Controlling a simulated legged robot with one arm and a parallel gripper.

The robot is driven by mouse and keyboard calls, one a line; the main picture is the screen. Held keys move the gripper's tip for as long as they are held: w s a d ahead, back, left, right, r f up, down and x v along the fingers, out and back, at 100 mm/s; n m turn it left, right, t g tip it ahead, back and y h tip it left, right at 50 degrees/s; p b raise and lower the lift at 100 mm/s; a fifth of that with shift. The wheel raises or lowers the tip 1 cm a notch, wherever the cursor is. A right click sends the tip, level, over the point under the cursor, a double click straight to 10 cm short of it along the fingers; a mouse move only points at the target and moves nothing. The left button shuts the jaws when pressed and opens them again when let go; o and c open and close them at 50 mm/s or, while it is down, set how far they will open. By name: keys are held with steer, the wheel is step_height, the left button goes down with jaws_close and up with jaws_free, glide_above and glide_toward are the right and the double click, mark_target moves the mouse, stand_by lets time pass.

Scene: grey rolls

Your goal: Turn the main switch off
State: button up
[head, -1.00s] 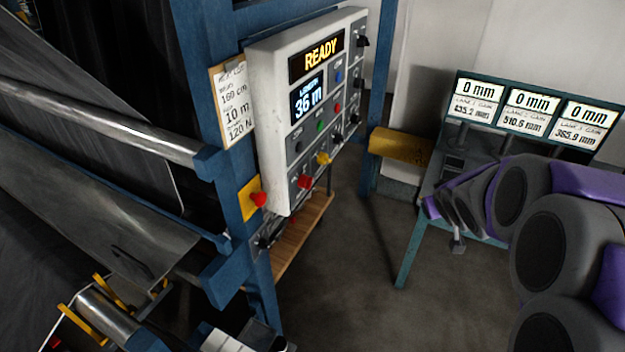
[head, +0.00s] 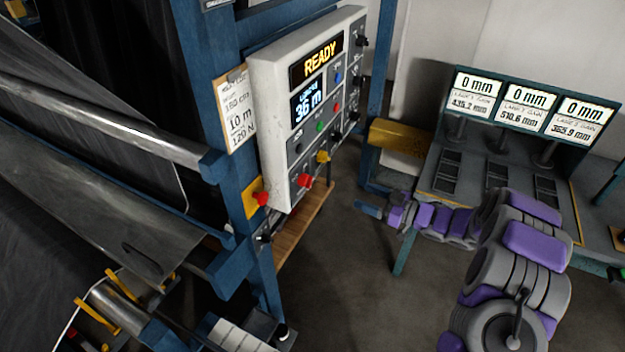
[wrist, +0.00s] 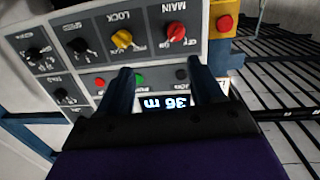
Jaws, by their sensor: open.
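The main switch (head: 304,181) is a red rotary knob at the lower front corner of the white control panel (head: 272,120). In the wrist view the red main switch (wrist: 176,33) sits under the word MAIN, beside the yellow LOCK knob (wrist: 122,39). My gripper (head: 368,209) is to the right of the panel in the head view, apart from it. In the wrist view my gripper (wrist: 160,76) has its two fingers spread and empty, with the panel's display between them and the main switch beyond the tips.
A red button on a yellow plate (head: 259,198) is beside the panel's lower corner. The yellow LOCK knob also shows in the head view (head: 323,157). A table with three readouts (head: 526,100) stands at right. Open floor lies between the panel and the table.

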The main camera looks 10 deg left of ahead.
steer(key=s+y, duration=0.1)
steer(key=s, duration=0.1)
glide_toward(306, 181)
steer(key=w+f+x, duration=0.1)
steer(key=x, duration=0.7)
steer(key=shift+g, duration=0.4)
steer(key=shift+w+a+f, duration=0.1)
steer(key=shift+w, duration=0.05)
steer(key=shift+c, duration=0.2)
steer(key=c, duration=1)
